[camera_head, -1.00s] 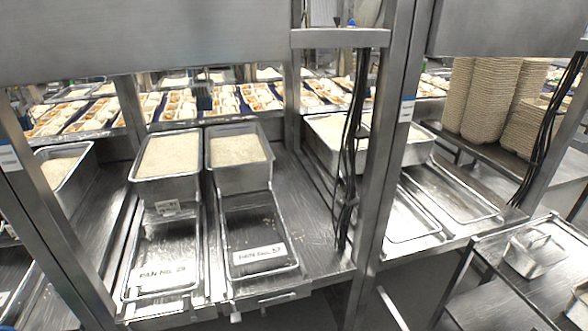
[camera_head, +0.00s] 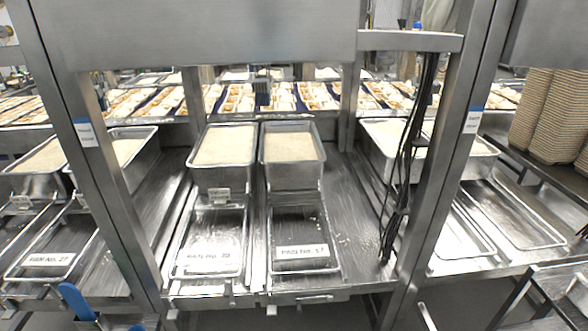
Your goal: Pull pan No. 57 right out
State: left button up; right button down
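The label reading PAN No. 57 (camera_head: 302,252) is on the front of a wire-framed slide tray on the middle bench. A deep steel pan (camera_head: 293,178) filled with pale rice sits at the back of that slide, under the steel hood. The front part of the slide is empty. A matching rice pan (camera_head: 222,180) stands close on its left, behind a label that I read as No. 29 or 39, blurred. Neither of my grippers is in view.
Steel posts (camera_head: 95,150) and (camera_head: 447,160) flank the bay. Black cables (camera_head: 405,170) hang at its right side. More rice pans stand in the bays left and right. A blue-handled object (camera_head: 76,302) is at the bottom left. The bench right of the slide is mostly clear.

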aim_at(292, 156)
jog(key=z, duration=0.95)
jog(key=i, duration=0.4)
jog(key=u, duration=1.2)
